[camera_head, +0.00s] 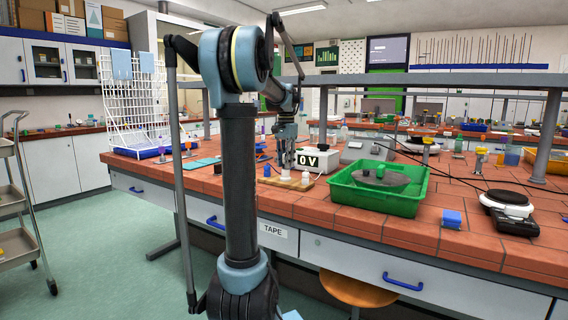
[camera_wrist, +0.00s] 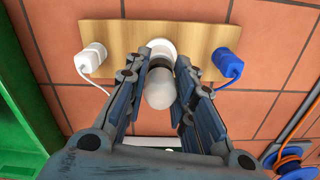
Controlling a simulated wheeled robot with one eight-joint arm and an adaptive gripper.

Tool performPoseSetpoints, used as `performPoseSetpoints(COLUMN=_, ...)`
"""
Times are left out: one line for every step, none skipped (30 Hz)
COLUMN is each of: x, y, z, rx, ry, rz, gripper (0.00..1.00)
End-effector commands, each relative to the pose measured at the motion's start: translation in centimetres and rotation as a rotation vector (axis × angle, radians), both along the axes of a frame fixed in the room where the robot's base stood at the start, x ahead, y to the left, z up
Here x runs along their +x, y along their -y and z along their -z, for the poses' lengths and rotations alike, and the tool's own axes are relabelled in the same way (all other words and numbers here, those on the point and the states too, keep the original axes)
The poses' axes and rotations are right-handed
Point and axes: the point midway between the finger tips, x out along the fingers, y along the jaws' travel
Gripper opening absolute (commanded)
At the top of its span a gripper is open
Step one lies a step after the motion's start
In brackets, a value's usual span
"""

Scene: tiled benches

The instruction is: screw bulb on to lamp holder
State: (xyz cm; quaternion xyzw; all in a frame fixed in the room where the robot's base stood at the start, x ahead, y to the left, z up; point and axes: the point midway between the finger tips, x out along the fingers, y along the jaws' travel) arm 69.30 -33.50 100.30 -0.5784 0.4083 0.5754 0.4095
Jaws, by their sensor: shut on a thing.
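The bulb (camera_wrist: 158,92), with a pale frosted globe, is between the two fingers of my gripper (camera_wrist: 157,66) in the wrist view. My gripper is shut on it. The lamp holder (camera_wrist: 163,44), a round white fitting, sits on a wooden board (camera_wrist: 128,39). The bulb's base end overlaps the holder in the wrist view; I cannot tell whether they touch or the thread is engaged. In the head view my gripper (camera_head: 287,160) points down over the wooden board (camera_head: 282,183) on the tiled bench. The bulb is too small to make out there.
A white plug (camera_wrist: 91,57) and a blue plug (camera_wrist: 226,64) with cables stand on the board's ends. A green tray (camera_head: 377,202) is to the right. A box reading 0 V (camera_head: 313,158) is close behind.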

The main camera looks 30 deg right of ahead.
Motion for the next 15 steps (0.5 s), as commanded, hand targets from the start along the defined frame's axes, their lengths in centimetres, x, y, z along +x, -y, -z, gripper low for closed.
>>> performPoseSetpoints(x=0.01, y=0.03, z=-0.02, rx=-0.001, ry=0.000, rz=0.011, gripper=0.00)
performPoseSetpoints(x=0.01, y=0.03, z=-0.02, rx=-0.001, ry=0.000, rz=0.015, gripper=0.00)
performPoseSetpoints(x=0.01, y=0.03, z=-0.02, rx=-0.001, ry=0.000, rz=0.017, gripper=0.00)
performPoseSetpoints(x=0.01, y=0.03, z=-0.02, rx=-0.001, ry=0.000, rz=0.017, gripper=0.00)
performPoseSetpoints(x=0.01, y=0.03, z=-0.02, rx=-0.001, ry=0.000, rz=0.016, gripper=0.00)
performPoseSetpoints(x=0.01, y=0.03, z=-0.02, rx=-0.001, ry=0.000, rz=0.016, gripper=0.00)
performPoseSetpoints(x=0.01, y=0.03, z=-0.02, rx=-0.001, ry=0.000, rz=0.016, gripper=0.00)
performPoseSetpoints(x=0.01, y=0.03, z=-0.02, rx=-0.001, ry=0.000, rz=0.015, gripper=0.00)
performPoseSetpoints(x=0.01, y=0.03, z=-0.02, rx=-0.001, ry=0.000, rz=0.016, gripper=0.00)
performPoseSetpoints(x=0.01, y=0.03, z=-0.02, rx=-0.001, ry=0.000, rz=0.020, gripper=0.00)
performPoseSetpoints(x=0.01, y=0.03, z=-0.02, rx=-0.001, ry=0.000, rz=0.029, gripper=0.00)
performPoseSetpoints(x=0.01, y=0.03, z=-0.02, rx=-0.001, ry=0.000, rz=0.048, gripper=0.00)
performPoseSetpoints(x=0.01, y=0.03, z=-0.02, rx=-0.001, ry=0.000, rz=0.069, gripper=0.00)
performPoseSetpoints(x=0.01, y=0.03, z=-0.01, rx=-0.001, ry=0.000, rz=0.094, gripper=0.00)
performPoseSetpoints(x=0.01, y=0.03, z=-0.01, rx=-0.001, ry=0.001, rz=0.134, gripper=0.00)
